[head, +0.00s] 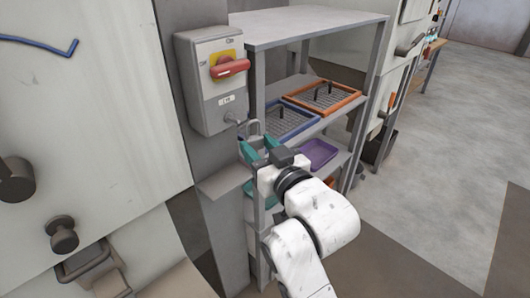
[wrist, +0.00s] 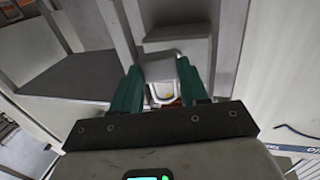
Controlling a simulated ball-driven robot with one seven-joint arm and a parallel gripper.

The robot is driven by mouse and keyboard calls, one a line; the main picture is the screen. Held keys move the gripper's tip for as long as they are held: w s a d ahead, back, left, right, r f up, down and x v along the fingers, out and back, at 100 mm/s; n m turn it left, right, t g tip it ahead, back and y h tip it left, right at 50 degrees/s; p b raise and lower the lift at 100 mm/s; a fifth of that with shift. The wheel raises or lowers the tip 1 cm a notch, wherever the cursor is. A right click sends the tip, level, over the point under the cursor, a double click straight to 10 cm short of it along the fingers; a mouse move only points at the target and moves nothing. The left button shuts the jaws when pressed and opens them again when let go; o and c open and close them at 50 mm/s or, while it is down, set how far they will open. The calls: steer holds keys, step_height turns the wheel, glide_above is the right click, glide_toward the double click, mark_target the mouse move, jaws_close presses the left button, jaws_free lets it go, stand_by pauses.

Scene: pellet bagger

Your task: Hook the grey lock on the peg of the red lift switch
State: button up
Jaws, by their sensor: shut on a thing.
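The lift switch is a grey box (head: 212,85) on a column, with a red handle (head: 229,68) on a yellow plate. Its small peg (head: 231,117) sticks out low on the front. My gripper (head: 254,150) is just below and to the right of the box, its teal fingers shut on the grey lock. The lock's shackle (head: 251,127) stands up above the fingers, close beside the peg; I cannot tell whether they touch. In the wrist view the lock (wrist: 160,68) sits between the fingertips, and a pale loop shows below its body.
A grey shelf rack (head: 300,25) stands right behind my gripper, with a blue tray (head: 290,122), an orange tray (head: 345,103) and a purple bin (head: 318,152). A small grey ledge (head: 222,182) juts out below the box. Open floor (head: 440,150) lies to the right.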

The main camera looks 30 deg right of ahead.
steer(key=w+a+f+b, duration=0.1)
steer(key=w+a+b, duration=0.1)
steer(key=w, duration=0.3)
steer(key=shift+w, duration=0.35)
stand_by(0.4)
steer(key=shift+w+f, duration=0.1)
steer(key=shift+f, duration=0.05)
stand_by(0.5)
steer(key=o, duration=1.2)
